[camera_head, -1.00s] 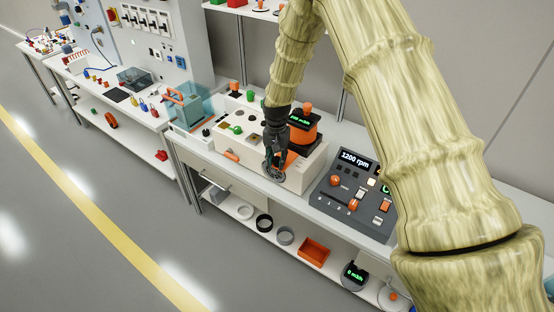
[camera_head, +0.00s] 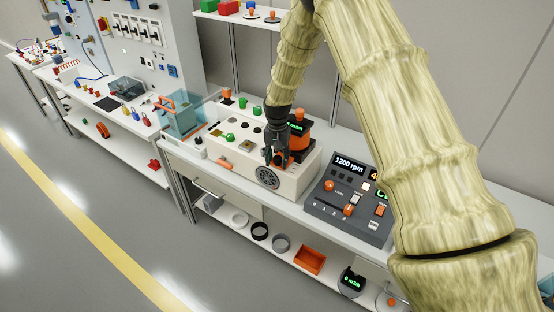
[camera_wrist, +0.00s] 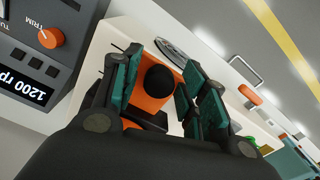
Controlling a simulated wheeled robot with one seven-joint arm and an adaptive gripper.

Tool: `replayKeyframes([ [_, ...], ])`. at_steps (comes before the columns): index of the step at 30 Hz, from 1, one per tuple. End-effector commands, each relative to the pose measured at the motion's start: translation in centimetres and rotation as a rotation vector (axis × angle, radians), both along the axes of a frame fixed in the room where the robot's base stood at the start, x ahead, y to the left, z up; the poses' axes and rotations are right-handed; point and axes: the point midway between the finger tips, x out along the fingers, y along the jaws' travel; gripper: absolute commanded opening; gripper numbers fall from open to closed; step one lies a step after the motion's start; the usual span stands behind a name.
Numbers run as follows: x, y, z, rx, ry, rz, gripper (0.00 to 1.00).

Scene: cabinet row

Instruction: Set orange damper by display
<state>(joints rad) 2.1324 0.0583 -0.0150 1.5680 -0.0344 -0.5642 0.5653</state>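An orange unit (camera_head: 301,140) with a black top and a small green-lit display (camera_head: 296,126) stands on a white box on the bench. The display's digits are too small to read surely. My gripper (camera_head: 277,156) is at the front of this unit, above the round grey grille (camera_head: 267,177) on the box's front. In the wrist view, an orange part (camera_wrist: 150,103) with a round black knob (camera_wrist: 160,81) lies between the teal finger pads of my gripper (camera_wrist: 163,85). The fingers are apart, with narrow gaps beside the knob; no firm contact shows.
A dark control panel (camera_head: 330,203) reading "1200 rpm" stands right of the box, with an orange TRIM knob (camera_wrist: 50,37). Green and black knobs are on the box's left top. The lower shelf holds rings and an orange tray (camera_head: 310,260).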

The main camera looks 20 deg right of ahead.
Motion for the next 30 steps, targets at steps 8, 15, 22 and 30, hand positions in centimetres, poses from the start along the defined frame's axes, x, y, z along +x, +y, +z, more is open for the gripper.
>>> replayKeyframes([
  [8,0.0,0.0,0.0,0.000,0.000,0.000,0.49],
  [15,0.1,0.0,1.7,0.000,-0.002,0.000,0.49],
  [22,0.1,0.0,5.8,0.000,-0.004,0.000,0.49],
  [30,0.1,0.0,10.1,0.000,-0.001,0.000,0.49],
])
